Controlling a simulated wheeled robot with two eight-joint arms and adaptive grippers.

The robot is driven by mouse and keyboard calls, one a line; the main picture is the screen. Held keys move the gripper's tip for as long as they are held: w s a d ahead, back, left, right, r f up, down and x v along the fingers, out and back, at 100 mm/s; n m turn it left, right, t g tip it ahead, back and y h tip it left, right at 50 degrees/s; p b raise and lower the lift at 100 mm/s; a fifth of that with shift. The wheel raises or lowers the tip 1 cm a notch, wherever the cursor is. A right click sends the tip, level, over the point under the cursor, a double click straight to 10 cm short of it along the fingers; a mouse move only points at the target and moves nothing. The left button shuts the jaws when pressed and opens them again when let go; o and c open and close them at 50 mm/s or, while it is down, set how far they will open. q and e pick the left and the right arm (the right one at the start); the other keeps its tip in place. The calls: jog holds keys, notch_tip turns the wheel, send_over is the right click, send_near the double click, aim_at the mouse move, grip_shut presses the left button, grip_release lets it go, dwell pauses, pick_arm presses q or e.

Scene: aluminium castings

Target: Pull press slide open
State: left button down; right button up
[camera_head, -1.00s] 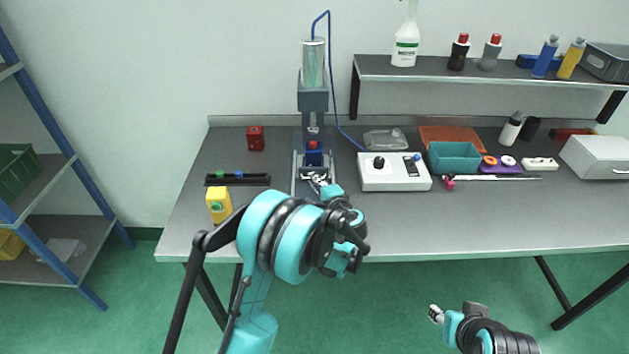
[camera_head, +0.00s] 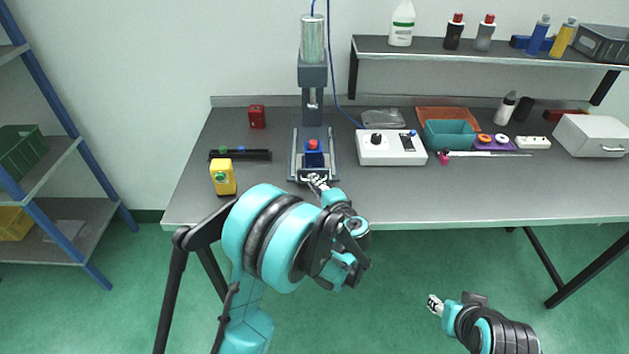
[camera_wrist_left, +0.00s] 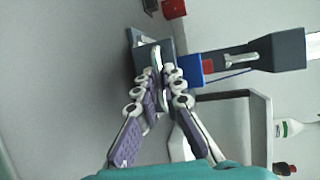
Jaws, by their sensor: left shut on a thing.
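The grey press (camera_head: 314,78) stands at the back of the bench with a clear cylinder on top. Its slide (camera_head: 313,172) carries a blue block with a red top (camera_head: 313,152) and sits forward of the ram (camera_head: 313,98). My left gripper (camera_head: 315,180) is shut on the slide's handle at the front of the press. In the left wrist view the fingers (camera_wrist_left: 160,92) close around the handle (camera_wrist_left: 156,60), with the blue block (camera_wrist_left: 188,69) just beyond. My right gripper (camera_head: 435,305) is low in front of the bench, away from the press; its jaws are too small to read.
A white control box (camera_head: 392,148) stands right of the press. A yellow device (camera_head: 223,177), a black rail (camera_head: 240,155) and a red box (camera_head: 257,117) are to its left. A teal bin (camera_head: 450,134) is farther right. Bare bench (camera_head: 440,195) lies in front.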

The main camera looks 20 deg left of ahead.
pick_arm(q)
jog(key=c, duration=1.6)
grip_release()
jog(key=v, duration=1.2)
jog(key=shift+w+a, duration=0.1)
